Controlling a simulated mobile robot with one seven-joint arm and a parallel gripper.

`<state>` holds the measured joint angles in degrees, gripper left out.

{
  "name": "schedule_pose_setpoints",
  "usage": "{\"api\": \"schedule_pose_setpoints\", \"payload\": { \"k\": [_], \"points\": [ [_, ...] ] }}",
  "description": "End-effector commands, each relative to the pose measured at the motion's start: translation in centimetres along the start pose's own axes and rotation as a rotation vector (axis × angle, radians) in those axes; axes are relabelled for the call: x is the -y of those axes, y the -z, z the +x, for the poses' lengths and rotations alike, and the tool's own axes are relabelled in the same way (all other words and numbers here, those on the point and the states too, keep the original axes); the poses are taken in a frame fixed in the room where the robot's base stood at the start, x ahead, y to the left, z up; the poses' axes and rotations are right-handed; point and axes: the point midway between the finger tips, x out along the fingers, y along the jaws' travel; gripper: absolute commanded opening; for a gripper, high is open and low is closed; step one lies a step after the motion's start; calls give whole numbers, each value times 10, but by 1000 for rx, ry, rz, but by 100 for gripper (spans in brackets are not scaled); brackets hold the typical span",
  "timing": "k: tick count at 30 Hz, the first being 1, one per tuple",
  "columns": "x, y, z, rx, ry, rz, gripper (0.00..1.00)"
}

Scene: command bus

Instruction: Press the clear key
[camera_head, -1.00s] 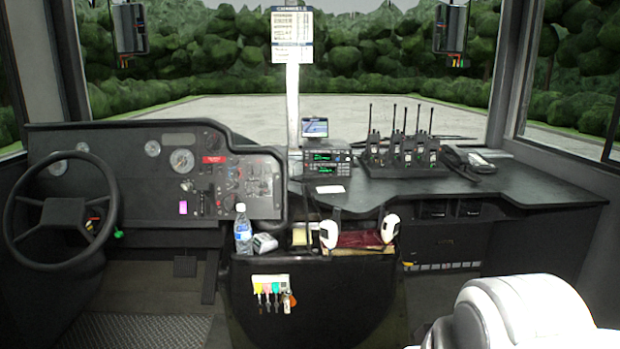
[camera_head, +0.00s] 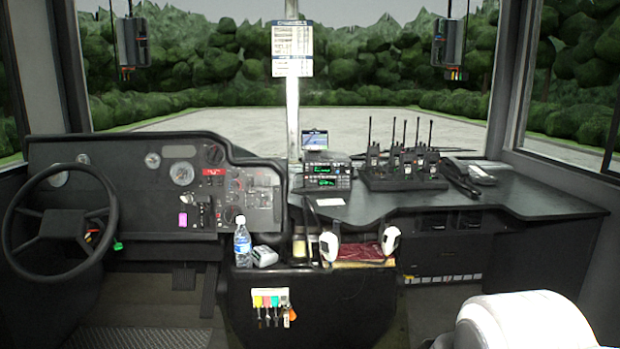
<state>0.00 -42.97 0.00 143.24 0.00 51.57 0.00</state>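The clear key cannot be made out; the keys in view are too small to read. My gripper is not in view.
Several handheld radios stand in a charger (camera_head: 400,184) on the desk (camera_head: 490,197). A bin (camera_head: 310,300) in front holds a bottle (camera_head: 242,246) and two white rounded pieces. The steering wheel (camera_head: 12,213) is at left. A white rounded shape (camera_head: 530,325) fills the lower right.

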Motion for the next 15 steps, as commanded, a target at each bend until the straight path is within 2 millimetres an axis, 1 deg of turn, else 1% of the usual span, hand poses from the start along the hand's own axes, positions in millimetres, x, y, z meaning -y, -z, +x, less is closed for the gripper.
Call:
{"api": "schedule_pose_setpoints", "payload": {
  "k": [1,5,6,15],
  "points": [
    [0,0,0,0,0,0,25],
    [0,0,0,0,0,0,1],
    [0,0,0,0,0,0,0],
    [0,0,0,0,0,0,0]
  ]
}}
